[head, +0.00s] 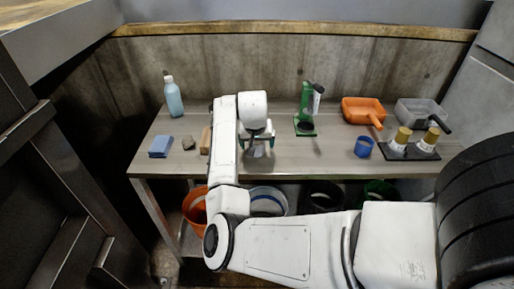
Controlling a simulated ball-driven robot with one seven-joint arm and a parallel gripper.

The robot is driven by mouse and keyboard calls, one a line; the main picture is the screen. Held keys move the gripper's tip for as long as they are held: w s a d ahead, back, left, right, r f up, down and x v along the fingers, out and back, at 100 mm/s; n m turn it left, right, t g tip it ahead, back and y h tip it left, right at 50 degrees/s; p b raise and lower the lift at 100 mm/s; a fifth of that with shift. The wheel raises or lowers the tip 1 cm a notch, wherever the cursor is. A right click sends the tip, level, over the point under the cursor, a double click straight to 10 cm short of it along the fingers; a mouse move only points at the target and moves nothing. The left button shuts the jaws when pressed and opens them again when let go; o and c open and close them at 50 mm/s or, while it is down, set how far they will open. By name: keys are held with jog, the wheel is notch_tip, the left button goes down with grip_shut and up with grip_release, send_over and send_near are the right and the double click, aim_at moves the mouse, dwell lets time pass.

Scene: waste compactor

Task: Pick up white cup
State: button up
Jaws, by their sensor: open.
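My white arm reaches over the grey table, and my gripper (260,146) is above the table's middle-left, pointing down, with its jaws open. A small pale patch shows at and below the fingertips; I cannot tell whether it is the white cup or part of my gripper. No white cup can be made out clearly elsewhere on the table. My wrist and forearm hide part of the tabletop there.
Buckets sit below.

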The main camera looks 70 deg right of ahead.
jog(key=shift+c, duration=0.3)
jog(key=c, duration=1.1)
jog(key=shift+o, duration=0.2)
